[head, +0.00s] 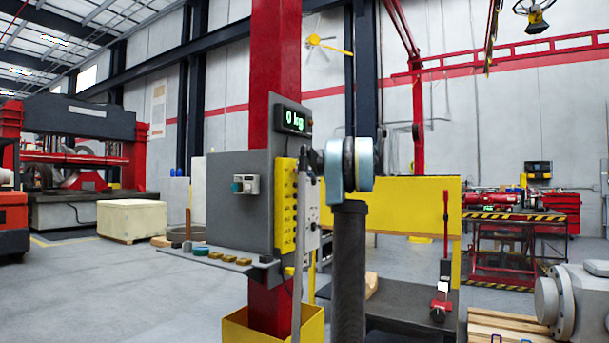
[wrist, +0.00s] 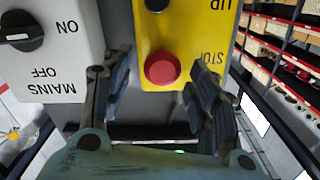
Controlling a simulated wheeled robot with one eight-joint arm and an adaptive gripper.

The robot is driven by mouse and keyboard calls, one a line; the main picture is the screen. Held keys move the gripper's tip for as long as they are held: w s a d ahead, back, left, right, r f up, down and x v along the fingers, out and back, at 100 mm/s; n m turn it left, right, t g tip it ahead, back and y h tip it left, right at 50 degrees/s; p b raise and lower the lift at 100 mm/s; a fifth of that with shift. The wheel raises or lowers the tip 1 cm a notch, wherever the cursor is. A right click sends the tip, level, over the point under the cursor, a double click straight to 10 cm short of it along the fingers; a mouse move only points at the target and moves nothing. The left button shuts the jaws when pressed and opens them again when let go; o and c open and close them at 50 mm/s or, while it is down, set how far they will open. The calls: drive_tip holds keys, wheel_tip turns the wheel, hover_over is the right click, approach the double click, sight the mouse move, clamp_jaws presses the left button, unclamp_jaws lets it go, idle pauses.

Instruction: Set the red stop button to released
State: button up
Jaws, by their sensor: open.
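The red stop button (wrist: 162,68) is a round red knob on a yellow control box (wrist: 185,25), marked STOP; the lettering appears upside down in the wrist view. Whether the button is pressed in or released I cannot tell. My gripper (wrist: 160,88) is open, its dark fingers to the left and right of the button, with nothing between them. I see no clear contact. In the head view the yellow box (head: 286,205) hangs on the grey panel; the red button cannot be made out there, and my arm stands close to its right.
A white MAINS switch box (wrist: 50,50) with a black knob sits left of the yellow box. A dark button (wrist: 157,4) marked UP is close to the stop button. In the head view, a shelf (head: 215,258) with small blocks juts out below the panel, beside a red column (head: 274,60).

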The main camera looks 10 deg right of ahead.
drive_tip(key=v, duration=1.2)
drive_tip(key=s+a+f+m+g+h, duration=0.3)
drive_tip(key=s+a+f+g+h, duration=0.3)
drive_tip(key=s+a+f, duration=1.7)
drive_tip(key=s+d+f+m+g+h, duration=0.1)
drive_tip(key=s+d+f+g+h, duration=0.1)
drive_tip(key=s+f, duration=1.1)
drive_tip(key=s+d+f+m+g+h, duration=0.1)
drive_tip(key=s+d+f+h, duration=0.3)
drive_tip(key=s+f, duration=0.9)
wheel_tip(320, 180, down, 7)
drive_tip(key=shift+s+r+m+g+h, duration=0.15)
drive_tip(key=shift+s+m+g+h, duration=0.25)
drive_tip(key=shift+m+h, duration=0.3)
drive_tip(key=shift+w+f, duration=0.2)
drive_tip(key=shift+w, duration=0.3)
